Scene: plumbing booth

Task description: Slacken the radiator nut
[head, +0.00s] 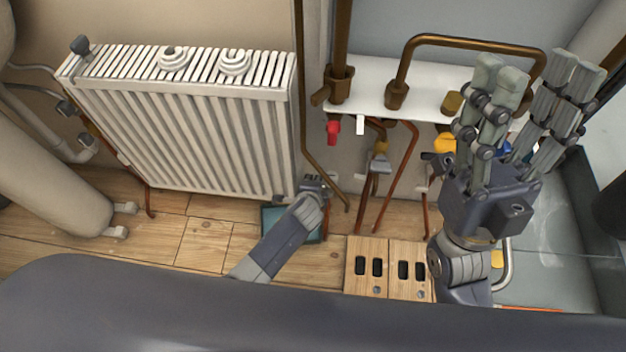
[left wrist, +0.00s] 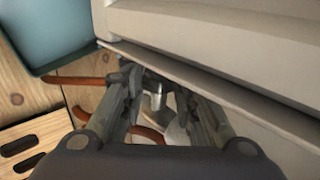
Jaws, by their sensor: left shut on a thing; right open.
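The white radiator (head: 190,135) stands at the left against the wall; its pale lower edge fills the upper right of the left wrist view (left wrist: 215,50). My left gripper (head: 314,180) is at the radiator's lower right corner. In the left wrist view, its two fingers are on either side of a small silvery fitting (left wrist: 157,97) that looks like the radiator nut. The gripper is shut on it; the exact contact is in shadow. My right gripper (head: 532,85) is open and empty, raised with fingers up at the right.
A blue-green tray (head: 310,237) lies on the wooden floor near the left gripper. Copper pipes (head: 401,175), a red-handled valve (head: 332,130) and a white shelf (head: 367,92) are right of the radiator. A slotted wooden box (head: 390,256) stands in front. Bare floor (head: 205,242) lies left of the left arm.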

